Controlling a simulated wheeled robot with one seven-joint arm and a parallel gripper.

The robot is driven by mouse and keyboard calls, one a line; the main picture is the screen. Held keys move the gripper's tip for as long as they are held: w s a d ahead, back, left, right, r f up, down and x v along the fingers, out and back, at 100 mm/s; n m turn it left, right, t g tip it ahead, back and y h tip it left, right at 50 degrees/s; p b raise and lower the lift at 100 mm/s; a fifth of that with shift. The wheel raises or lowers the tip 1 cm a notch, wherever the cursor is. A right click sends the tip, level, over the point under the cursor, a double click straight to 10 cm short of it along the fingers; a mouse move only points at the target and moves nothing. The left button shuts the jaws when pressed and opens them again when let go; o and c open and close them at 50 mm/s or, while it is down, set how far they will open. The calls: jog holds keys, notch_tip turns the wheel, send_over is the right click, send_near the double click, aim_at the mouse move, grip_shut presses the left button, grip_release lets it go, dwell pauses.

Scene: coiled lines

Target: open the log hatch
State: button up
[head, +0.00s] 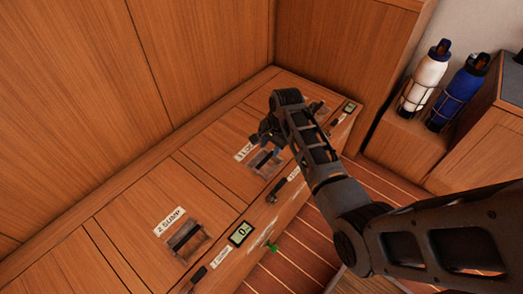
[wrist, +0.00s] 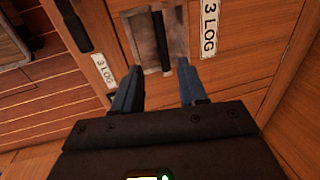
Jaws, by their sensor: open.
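The log hatch (head: 213,163) is a wooden panel in the bench top, with a white "3 LOG" label (wrist: 210,28) beside a recessed pull. The pull (head: 265,163) is a dark bar in a worn metal recess; it also shows in the wrist view (wrist: 160,40). My gripper (head: 266,142) is over the hatch near the pull. In the wrist view my gripper (wrist: 158,75) is open, with its blue fingers on either side of the recess and nothing between them. Whether the fingertips touch the panel cannot be told. The hatch lies flat and closed.
A "2 SUMP" hatch (head: 184,236) lies to the left. A black latch (head: 276,190) with a small "3 LOG" label (head: 292,173) is on the front edge. Displays (head: 240,233) sit along that edge. A white bottle (head: 426,78) and a blue bottle (head: 460,92) stand right.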

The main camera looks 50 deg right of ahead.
aim_at(266, 159)
jog(key=b+x, duration=0.1)
jog(key=x, duration=0.2)
jog(key=b+x, duration=0.1)
jog(key=x, duration=0.3)
jog(key=shift+w+d+f+b, duration=0.15)
jog(key=shift+w+f+b, duration=0.1)
jog(key=shift+f+b, duration=0.1)
grip_shut()
dwell(0.5)
